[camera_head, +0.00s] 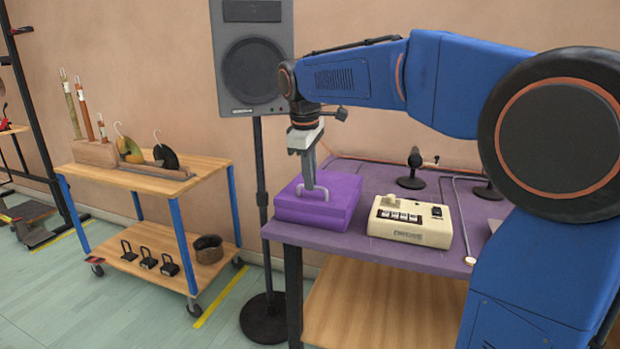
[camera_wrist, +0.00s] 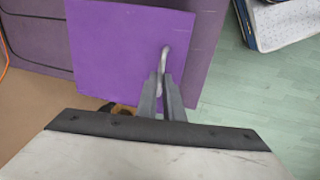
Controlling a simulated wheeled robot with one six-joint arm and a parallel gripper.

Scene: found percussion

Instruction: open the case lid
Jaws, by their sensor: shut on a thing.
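The purple case (camera_head: 318,213) stands at the left end of the purple-topped table, and its lid looks closed. A pale looped handle (camera_head: 314,192) sits on the lid near its front edge. My gripper (camera_head: 310,186) points down from above and is shut on the handle. In the wrist view, the lid (camera_wrist: 125,50) fills the upper middle. The fingers of my gripper (camera_wrist: 162,85) close around part of the handle (camera_wrist: 165,57), near the lid's right side. The fingers hide the rest of the handle.
A cream drum machine (camera_head: 410,221) sits just right of the case on the table (camera_head: 380,176). Small microphones on stands (camera_head: 413,170) are behind it. A speaker on a pole (camera_head: 252,60) stands behind left. A wooden cart (camera_head: 150,180) with percussion pieces is further left.

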